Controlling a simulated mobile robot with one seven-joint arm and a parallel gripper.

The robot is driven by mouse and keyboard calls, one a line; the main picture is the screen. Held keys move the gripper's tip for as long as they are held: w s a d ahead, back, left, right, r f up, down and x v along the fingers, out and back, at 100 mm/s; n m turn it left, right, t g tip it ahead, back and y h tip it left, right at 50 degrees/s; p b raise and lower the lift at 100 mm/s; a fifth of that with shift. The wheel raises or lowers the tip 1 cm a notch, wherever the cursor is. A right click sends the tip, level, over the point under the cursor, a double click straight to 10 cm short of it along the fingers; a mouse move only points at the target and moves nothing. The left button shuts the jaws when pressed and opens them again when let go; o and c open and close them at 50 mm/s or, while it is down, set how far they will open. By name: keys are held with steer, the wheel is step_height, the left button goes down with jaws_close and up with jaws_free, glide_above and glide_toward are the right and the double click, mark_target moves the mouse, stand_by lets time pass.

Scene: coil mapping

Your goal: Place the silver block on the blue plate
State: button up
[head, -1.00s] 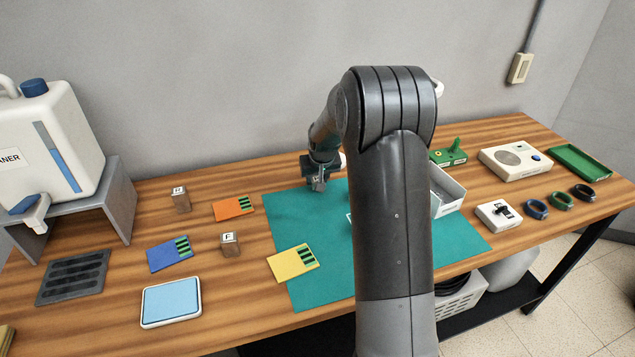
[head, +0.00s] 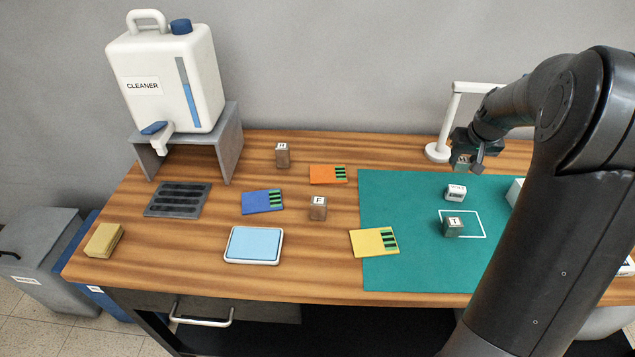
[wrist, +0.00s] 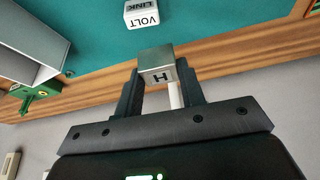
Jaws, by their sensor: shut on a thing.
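My gripper (head: 468,163) is raised near the back edge of the green mat, at the right of the head view. In the wrist view, it is shut on a silver block (wrist: 157,62) marked H, held between both fingertips. A flat blue plate (head: 262,202) with dark and green stripes at one end lies on the wooden table, well left of my gripper. Its top is bare. Other shiny blocks stand apart: an F block (head: 318,208), a T block (head: 453,227) on the mat, and one at the back (head: 282,155) whose letter is hard to read.
Orange (head: 328,174) and yellow (head: 374,242) plates flank the blue one. A light-blue pad (head: 253,246) lies in front. A dark slotted tray (head: 177,200) and a cleaner jug (head: 166,78) on a stand are left. A white VOLT LINK block (head: 456,193) sits on the green mat (head: 400,200).

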steer(key=w+a+n+y, duration=0.2)
steer(key=a+n, duration=0.2)
steer(key=a, duration=1.5)
steer(key=n+g+y, duration=0.1)
steer(key=n, duration=0.5)
glide_above(259, 198)
steer(key=s+d, duration=0.1)
steer(key=d, duration=0.1)
step_height(259, 198, down, 6)
steer(key=shift+s+a+r, duration=0.1)
steer(key=shift+s+a, duration=0.05)
steer(key=shift+a+f, duration=0.2)
steer(key=shift+f, duration=0.2)
step_height(259, 198, down, 4)
steer(key=shift+r, duration=0.2)
steer(key=o, duration=1)
steer(key=shift+f, duration=0.1)
steer(key=shift+o, duration=0.2)
